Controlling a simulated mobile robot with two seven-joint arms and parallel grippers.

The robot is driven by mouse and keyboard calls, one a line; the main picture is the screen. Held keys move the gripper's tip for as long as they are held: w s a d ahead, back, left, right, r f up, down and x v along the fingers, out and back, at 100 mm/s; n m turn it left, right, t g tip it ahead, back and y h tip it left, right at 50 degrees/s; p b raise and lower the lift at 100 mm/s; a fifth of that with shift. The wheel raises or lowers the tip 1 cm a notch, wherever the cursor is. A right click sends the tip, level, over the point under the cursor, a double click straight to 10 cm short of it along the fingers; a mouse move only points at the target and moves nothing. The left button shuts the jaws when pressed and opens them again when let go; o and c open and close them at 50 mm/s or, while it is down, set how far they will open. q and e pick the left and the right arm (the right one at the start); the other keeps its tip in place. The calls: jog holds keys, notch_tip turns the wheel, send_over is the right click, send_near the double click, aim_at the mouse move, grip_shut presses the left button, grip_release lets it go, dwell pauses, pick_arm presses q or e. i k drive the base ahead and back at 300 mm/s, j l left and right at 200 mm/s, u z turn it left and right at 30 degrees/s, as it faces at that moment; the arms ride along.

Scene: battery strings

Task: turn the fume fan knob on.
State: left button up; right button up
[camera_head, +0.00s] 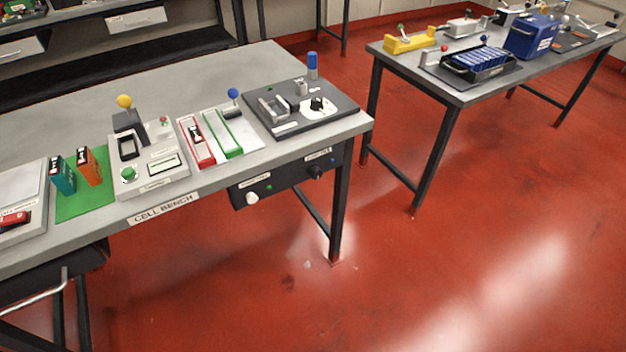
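A dark control box (288,181) hangs under the front edge of the cell bench, at its right end. A white knob (252,198) is on its left part, near a green light (268,187). A black knob (316,172) is on its right part, near a small blue light. Each part has a small white label, too small to read, so I cannot tell which knob is the fume fan's. Their settings are not clear either. Neither of my grippers is in view.
The cell bench (232,80) carries a dark plate with a black dial knob (317,104), red and green trays and a grey tester (150,160). A second table (460,95) stands at the back right. The red floor (440,260) in front is clear.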

aim_at(313, 170)
jog(key=i+l+u, duration=0.15)
jog(key=l+u, duration=0.2)
jog(key=i+l+u, duration=0.1)
jog(key=l+u, duration=0.6)
jog(key=l, duration=0.15)
jog(key=i, duration=0.05)
